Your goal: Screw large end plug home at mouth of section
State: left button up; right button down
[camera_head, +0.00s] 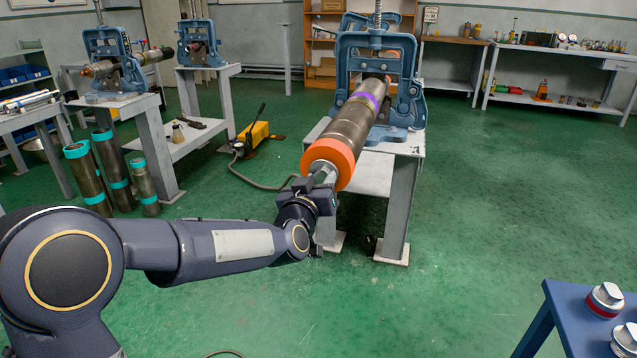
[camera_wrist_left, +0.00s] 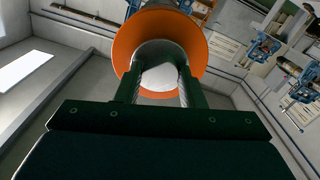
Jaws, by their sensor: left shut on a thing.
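The pipe section (camera_head: 350,125) is a long grey cylinder with a purple band, clamped in a blue pipe vise (camera_head: 377,75) on a grey stand. An orange ring (camera_head: 343,150) surrounds its near mouth. The large end plug (camera_head: 322,173) is silvery and sits at that mouth; how deep it sits is hidden. My left gripper (camera_head: 321,186) is shut on the plug. In the left wrist view both fingers (camera_wrist_left: 158,92) grip the plug's pale end (camera_wrist_left: 160,77), in front of the orange ring (camera_wrist_left: 205,55). My right gripper is not in view.
A blue table (camera_head: 560,310) at the lower right holds silvery plugs, one with a red band (camera_head: 605,298). Pipes with teal bands (camera_head: 88,178) stand on the floor at left. A yellow pump (camera_head: 253,137) with a hose lies left of the stand. The green floor at right is clear.

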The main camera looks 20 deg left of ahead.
pick_arm(q)
jog(key=shift+w, duration=0.2)
jog(key=o, duration=1)
jog(key=shift+o, duration=0.2)
jog(key=shift+s, duration=0.1)
jog(key=s+a+f+g+h, duration=0.1)
jog(key=s+f+g, duration=0.3)
jog(key=s, duration=0.8)
jog(key=s+a+f+m+g+h, duration=0.1)
jog(key=s+f+g, duration=0.3)
jog(key=s, duration=0.9)
jog(key=s+a+f+g+h, duration=0.15)
jog(key=s+f+g, duration=0.3)
jog(key=s, duration=0.75)
notch_tip(320, 180, up, 24)
jog(key=s+p, duration=0.1)
jog(key=p, duration=2.4)
jog(key=shift+s, duration=0.25)
